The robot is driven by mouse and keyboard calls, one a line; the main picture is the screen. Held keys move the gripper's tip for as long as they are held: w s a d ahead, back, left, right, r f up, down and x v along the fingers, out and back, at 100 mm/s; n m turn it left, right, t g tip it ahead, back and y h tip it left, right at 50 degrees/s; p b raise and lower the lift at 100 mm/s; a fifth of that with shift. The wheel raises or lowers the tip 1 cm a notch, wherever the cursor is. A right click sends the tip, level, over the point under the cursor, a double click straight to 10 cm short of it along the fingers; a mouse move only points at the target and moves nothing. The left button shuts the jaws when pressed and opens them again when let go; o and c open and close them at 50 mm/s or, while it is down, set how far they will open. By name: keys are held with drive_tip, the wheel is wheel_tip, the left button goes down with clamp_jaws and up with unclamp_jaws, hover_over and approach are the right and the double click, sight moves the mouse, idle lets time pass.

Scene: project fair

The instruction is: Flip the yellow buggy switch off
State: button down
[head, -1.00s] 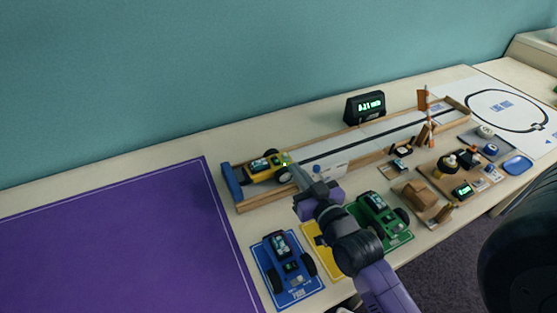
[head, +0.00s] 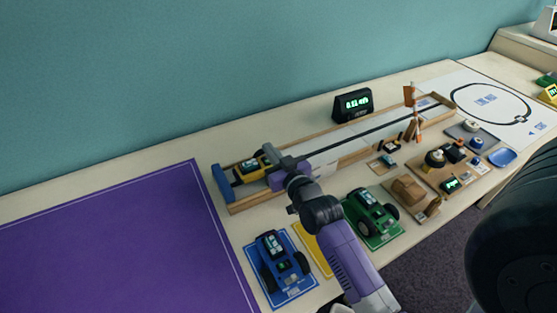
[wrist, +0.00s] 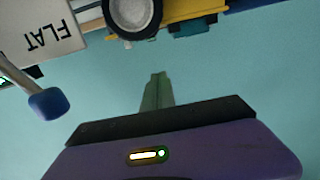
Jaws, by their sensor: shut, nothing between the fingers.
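The yellow buggy (head: 250,169) stands on the wooden-railed track (head: 340,147), near its left end by the blue end block (head: 223,182). My gripper (head: 270,150) is at the buggy's right end and hides part of it in the head view. In the wrist view my gripper's fingers (wrist: 155,92) are together and empty. The buggy's yellow body (wrist: 195,10) and a dark wheel (wrist: 132,14) show along the top edge there, apart from the fingertips in the picture. The switch cannot be made out in either view.
A blue buggy (head: 279,260) and a green buggy (head: 372,212) stand on mats in front of the track. A lit display (head: 353,105) stands behind it. In the wrist view, a FLAT sign (wrist: 45,35) and a blue knob (wrist: 47,103) are at left. A purple mat (head: 100,245) lies left.

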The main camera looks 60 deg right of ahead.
sight(268, 162)
drive_tip(key=shift+w+d+f, duration=0.1)
drive_tip(key=shift+w+f, duration=0.1)
drive_tip(key=shift+f, duration=0.45)
drive_tip(key=shift+w+d+f, duration=0.15)
drive_tip(key=shift+f, duration=0.55)
drive_tip(key=shift+w+d+f, duration=0.1)
drive_tip(key=shift+w+f, duration=0.1)
drive_tip(key=shift+f, duration=0.45)
drive_tip(key=shift+r+p, duration=0.2)
drive_tip(key=shift+p, duration=0.2)
drive_tip(key=shift+d+g+p, duration=0.1)
drive_tip(key=shift+g+p, duration=0.2)
drive_tip(key=shift+p, duration=0.35)
drive_tip(key=shift+f+b, duration=0.35)
drive_tip(key=shift+b, duration=0.05)
drive_tip(key=shift+w+r+p, duration=0.15)
drive_tip(key=shift+r+p, duration=0.4)
drive_tip(key=shift+r, duration=0.05)
drive_tip(key=r+p, duration=0.2)
drive_tip(key=r, duration=0.1)
drive_tip(key=shift+w+d+r+p, duration=0.2)
drive_tip(key=shift+w+r+p, duration=0.1)
drive_tip(key=shift+p, duration=0.1)
drive_tip(key=s+a+r+b, duration=0.1)
drive_tip(key=s+a+r, duration=0.2)
drive_tip(key=s+a, duration=0.2)
drive_tip(key=shift+s+a+r, duration=0.2)
drive_tip(key=shift+s, duration=1.05)
